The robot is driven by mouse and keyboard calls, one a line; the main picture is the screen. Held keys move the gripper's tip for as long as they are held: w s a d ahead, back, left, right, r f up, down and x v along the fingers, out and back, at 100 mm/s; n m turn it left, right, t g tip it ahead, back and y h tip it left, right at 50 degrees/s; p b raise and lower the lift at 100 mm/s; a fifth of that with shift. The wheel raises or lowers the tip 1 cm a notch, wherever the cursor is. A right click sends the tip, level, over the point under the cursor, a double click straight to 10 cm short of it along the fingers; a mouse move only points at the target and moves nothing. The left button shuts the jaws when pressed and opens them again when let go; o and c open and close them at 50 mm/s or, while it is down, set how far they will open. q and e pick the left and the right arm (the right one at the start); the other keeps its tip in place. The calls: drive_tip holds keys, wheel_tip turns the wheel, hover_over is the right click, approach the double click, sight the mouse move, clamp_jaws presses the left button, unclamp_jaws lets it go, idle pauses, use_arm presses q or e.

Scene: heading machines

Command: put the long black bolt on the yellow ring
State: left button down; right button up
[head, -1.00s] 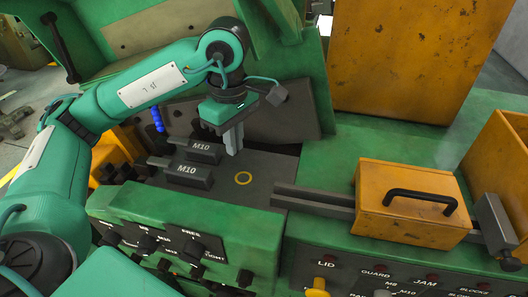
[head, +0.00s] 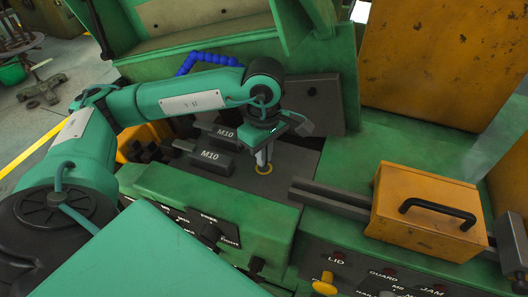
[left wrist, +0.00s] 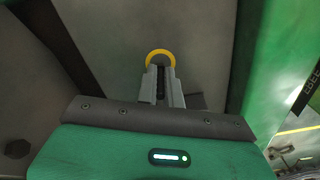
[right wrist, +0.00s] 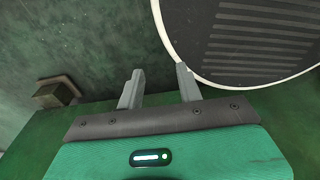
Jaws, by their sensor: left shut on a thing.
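The yellow ring (head: 264,169) is a thin circle on the dark plate. My left gripper (head: 263,159) points down right over it, with the fingertips at or just above the ring. In the left wrist view my left gripper (left wrist: 162,76) is shut on the long black bolt (left wrist: 161,86), a dark shaft between the two grey fingers. The yellow ring (left wrist: 160,54) shows just past the fingertips. I cannot tell whether the bolt touches the plate. My right gripper (right wrist: 160,80) is open and empty in the right wrist view, out of the head view.
A dark rail (head: 330,198) and an orange box with a black handle (head: 425,210) are to the right. A green control panel (head: 210,205) lies in front. A round ridged disc (right wrist: 250,40) is near my right gripper.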

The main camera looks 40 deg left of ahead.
use_arm(q)
drive_tip(key=shift+f, duration=0.7)
drive_tip(key=c, duration=1.5)
unclamp_jaws()
drive_tip(key=shift+c, duration=0.2)
use_arm(e)
drive_tip(key=shift+s, duration=0.65)
use_arm(q)
drive_tip(key=shift+r, duration=0.15)
use_arm(e)
drive_tip(key=shift+r, duration=0.1)
